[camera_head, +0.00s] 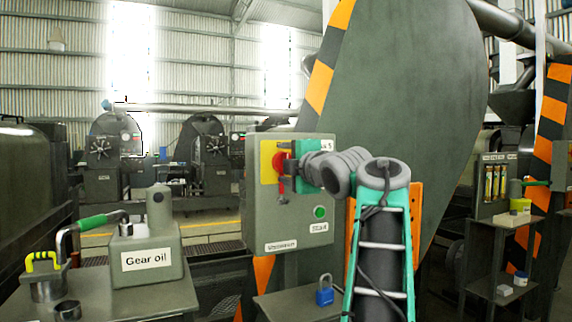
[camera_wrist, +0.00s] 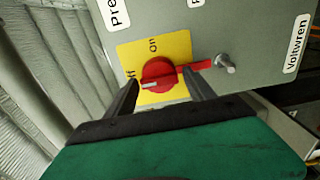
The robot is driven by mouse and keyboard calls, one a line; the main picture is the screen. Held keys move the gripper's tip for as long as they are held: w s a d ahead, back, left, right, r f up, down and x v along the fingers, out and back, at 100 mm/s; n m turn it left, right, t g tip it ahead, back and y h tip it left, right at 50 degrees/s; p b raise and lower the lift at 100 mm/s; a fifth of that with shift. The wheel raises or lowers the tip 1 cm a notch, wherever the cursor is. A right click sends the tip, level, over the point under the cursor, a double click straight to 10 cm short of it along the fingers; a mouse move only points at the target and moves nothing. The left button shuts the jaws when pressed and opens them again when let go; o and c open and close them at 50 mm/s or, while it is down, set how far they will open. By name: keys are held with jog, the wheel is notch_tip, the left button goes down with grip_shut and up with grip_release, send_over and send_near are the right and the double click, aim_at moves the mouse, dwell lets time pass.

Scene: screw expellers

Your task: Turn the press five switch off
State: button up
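The press switch is a red rotary knob (camera_wrist: 158,72) on a yellow plate (camera_wrist: 182,45) marked "On", with a second word partly hidden by a finger. A red bar reaches from the knob across the plate's edge, beside a metal pin. In the head view the red knob (camera_head: 279,162) is on the upper left of a grey control box (camera_head: 262,212); its top label is mostly hidden by my arm. My gripper (camera_wrist: 161,80) is open, with one dark finger on each side of the knob, very close to it. I cannot tell whether they touch it.
A green button (camera_head: 320,212) sits lower on the box. A blue padlock (camera_head: 324,291) rests on the small table below.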

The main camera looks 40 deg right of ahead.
jog(key=shift+o, duration=0.2)
jog(key=v, duration=0.7)
jog(key=shift+s+b, duration=0.35)
jog(key=shift+s, duration=0.05)
jog(key=shift+a, duration=0.15)
